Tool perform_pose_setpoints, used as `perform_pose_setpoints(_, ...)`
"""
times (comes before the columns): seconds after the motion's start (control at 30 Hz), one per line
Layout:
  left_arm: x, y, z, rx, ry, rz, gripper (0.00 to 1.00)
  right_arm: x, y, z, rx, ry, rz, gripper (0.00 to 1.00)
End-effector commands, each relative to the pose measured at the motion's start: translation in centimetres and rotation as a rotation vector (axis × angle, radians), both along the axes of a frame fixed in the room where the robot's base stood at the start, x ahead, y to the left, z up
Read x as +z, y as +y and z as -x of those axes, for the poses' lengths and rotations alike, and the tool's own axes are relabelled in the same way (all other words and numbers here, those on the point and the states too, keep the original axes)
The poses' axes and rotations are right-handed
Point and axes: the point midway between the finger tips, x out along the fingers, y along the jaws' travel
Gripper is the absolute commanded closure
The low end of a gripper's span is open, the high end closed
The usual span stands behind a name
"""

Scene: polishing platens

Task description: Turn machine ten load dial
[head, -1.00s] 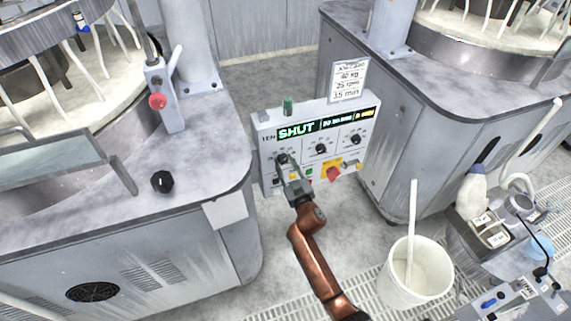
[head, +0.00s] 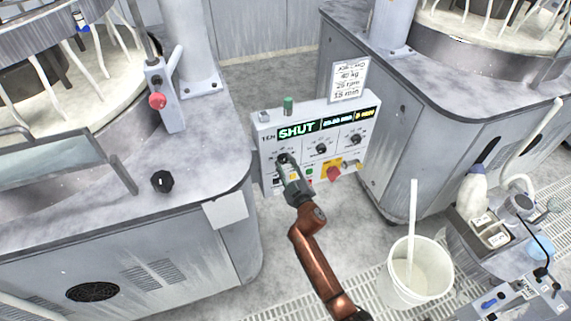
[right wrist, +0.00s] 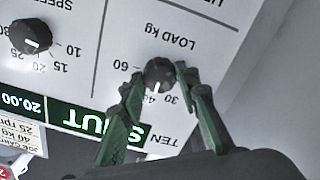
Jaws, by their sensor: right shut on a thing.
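The load dial (right wrist: 160,74) is a black round knob under the label "LOAD kg" on the machine ten control panel (head: 268,180), seen upside down in the right wrist view. Its white pointer mark is near 40. My right gripper (right wrist: 158,82) has its two green fingers on either side of the dial, shut on it. In the head view the right gripper (head: 287,168) reaches the panel's left dial and partly covers it. My left gripper is not in view.
A card (head: 348,80) above the panel reads 40 kg, 25 rpm, 15 min. The speed dial (right wrist: 31,37) is beside the load dial. A red knob (head: 333,173) sits below the dials. A white bucket (head: 391,272) stands right of my arm; polishing machines flank the panel.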

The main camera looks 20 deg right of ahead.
Motion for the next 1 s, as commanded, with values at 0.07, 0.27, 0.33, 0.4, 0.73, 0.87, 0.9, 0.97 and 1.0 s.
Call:
perform_pose_setpoints(0.07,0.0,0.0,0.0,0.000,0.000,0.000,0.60,-0.1,0.1,0.0,0.001,0.001,0.000,0.95)
perform_pose_setpoints(0.27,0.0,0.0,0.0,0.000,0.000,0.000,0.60,-0.1,0.0,0.0,0.001,0.001,-0.001,0.61)
perform_pose_setpoints(0.33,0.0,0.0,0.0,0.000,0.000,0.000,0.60,-0.1,0.0,0.0,0.001,0.001,-0.001,0.56)
perform_pose_setpoints(0.4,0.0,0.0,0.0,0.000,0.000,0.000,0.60,0.0,0.0,0.0,0.001,0.001,-0.001,0.53)
perform_pose_setpoints(0.73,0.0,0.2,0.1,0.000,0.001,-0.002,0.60,-0.1,-0.1,0.5,-0.001,0.001,0.000,0.53)
perform_pose_setpoints(0.87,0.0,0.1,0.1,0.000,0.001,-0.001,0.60,-0.1,-0.2,2.2,-0.001,0.000,0.001,0.53)
perform_pose_setpoints(0.9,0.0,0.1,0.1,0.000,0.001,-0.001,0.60,-0.1,-0.2,3.0,-0.001,0.001,0.000,0.53)
perform_pose_setpoints(0.97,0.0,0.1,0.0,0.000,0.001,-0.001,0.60,-0.2,-0.2,4.3,0.000,0.001,-0.001,0.53)
perform_pose_setpoints(1.0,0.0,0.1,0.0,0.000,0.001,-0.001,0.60,-0.1,-0.2,5.2,-0.001,0.001,0.000,0.53)
